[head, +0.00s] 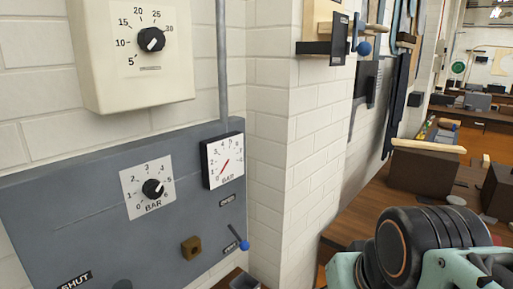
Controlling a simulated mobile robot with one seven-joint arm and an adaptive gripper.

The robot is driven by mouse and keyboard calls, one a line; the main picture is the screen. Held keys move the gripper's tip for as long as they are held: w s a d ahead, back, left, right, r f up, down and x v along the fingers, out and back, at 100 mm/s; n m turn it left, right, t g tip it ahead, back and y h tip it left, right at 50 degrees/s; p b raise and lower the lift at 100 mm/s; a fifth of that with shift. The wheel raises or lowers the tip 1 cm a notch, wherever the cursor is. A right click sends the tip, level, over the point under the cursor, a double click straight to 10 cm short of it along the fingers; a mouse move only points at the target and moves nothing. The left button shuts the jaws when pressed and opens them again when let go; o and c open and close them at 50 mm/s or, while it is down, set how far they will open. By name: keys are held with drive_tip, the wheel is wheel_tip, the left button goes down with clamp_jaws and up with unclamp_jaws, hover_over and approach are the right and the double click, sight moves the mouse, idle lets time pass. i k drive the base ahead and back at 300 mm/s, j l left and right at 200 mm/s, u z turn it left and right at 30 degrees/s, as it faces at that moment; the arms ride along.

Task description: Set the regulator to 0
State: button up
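The regulator is a black round knob (153,189) on a white square plate marked 0 to 6 and BAR, fixed to a grey-blue panel (70,215) at the left of the head view. A pale mark shows on the knob, but its exact setting is too small to read. A white gauge (223,161) marked BAR hangs just right and above, with a red needle slanting between lower left and upper right. Parts of my arm show at the lower right, apart from the panel. The fingers of my gripper do not show.
A cream box with a black knob (151,39), marked 5 to 30, hangs above. A blue-ended lever (239,238) and a small brown block (191,248) stick out of the panel. A brick wall corner juts out right of the panel. Cluttered wooden benches (380,212) stand further right.

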sight(153, 188)
drive_tip(key=k+u, duration=0.1)
drive_tip(key=u, duration=1.05)
